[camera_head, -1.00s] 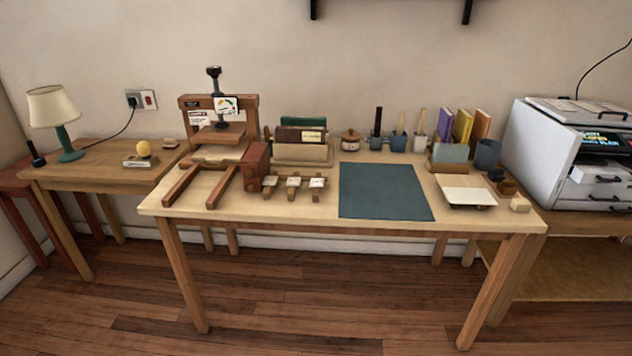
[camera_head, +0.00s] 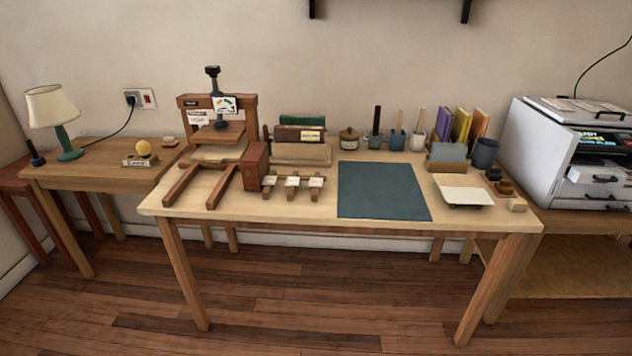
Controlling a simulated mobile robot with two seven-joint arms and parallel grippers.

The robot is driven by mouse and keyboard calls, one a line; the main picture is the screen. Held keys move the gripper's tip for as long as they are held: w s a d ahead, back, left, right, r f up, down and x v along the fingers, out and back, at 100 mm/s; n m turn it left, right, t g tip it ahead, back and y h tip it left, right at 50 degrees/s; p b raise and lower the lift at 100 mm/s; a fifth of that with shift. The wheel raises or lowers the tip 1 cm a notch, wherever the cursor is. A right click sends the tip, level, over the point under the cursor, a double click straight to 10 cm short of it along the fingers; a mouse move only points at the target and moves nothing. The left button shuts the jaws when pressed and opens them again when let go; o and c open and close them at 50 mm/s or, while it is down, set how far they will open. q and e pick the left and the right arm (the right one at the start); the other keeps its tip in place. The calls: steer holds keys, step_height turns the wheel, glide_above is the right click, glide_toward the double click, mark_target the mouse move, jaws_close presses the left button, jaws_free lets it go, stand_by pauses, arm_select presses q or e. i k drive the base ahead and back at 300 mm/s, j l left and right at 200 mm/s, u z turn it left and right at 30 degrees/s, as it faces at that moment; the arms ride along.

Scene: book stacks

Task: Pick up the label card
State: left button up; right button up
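No single card is plainly marked as the label card. A cream flat card (camera_head: 465,196) lies on a low dark-edged holder at the right of the wooden table (camera_head: 285,213). Several small pale cards (camera_head: 316,182) sit on a small wooden rack left of the table's middle. A white card with coloured marks (camera_head: 225,104) is at the top of the wooden press (camera_head: 251,120). Neither of my grippers is in view.
A dark teal mat (camera_head: 382,191) lies bare on the table. Brush pots (camera_head: 397,140), upright books (camera_head: 462,126) and a blue cup (camera_head: 486,153) stand behind. A lamp (camera_head: 58,112) stands on the left side table; a white printer (camera_head: 565,155) stands right.

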mark_target(317, 182)
steer(key=i+l, duration=0.1)
steer(key=i, duration=1)
